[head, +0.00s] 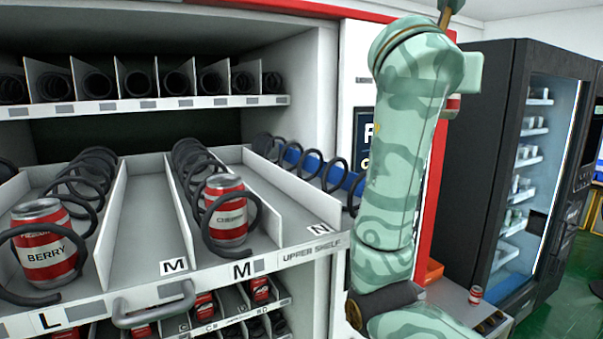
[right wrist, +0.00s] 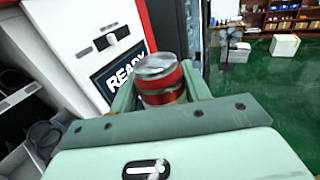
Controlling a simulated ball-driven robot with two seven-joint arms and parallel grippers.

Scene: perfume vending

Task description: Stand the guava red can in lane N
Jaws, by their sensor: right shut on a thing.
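My right gripper (right wrist: 160,92) is shut on a red can with a silver lid (right wrist: 160,66), in the right wrist view. Its flavour name cannot be read there. In the head view only a small red and silver part of this can (head: 452,106) shows behind my right arm, off to the right of the shelf and above it. Lane N (head: 320,229) is at the right end of the pulled-out upper shelf (head: 310,252). My left gripper is not in view.
A red BERRY can (head: 43,245) stands in the lane L coil, and another red can (head: 228,212) in the lane M coil. White dividers (head: 265,190) separate lanes. A handle (head: 153,306) juts from the shelf front. A small can (head: 475,295) stands on a low surface.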

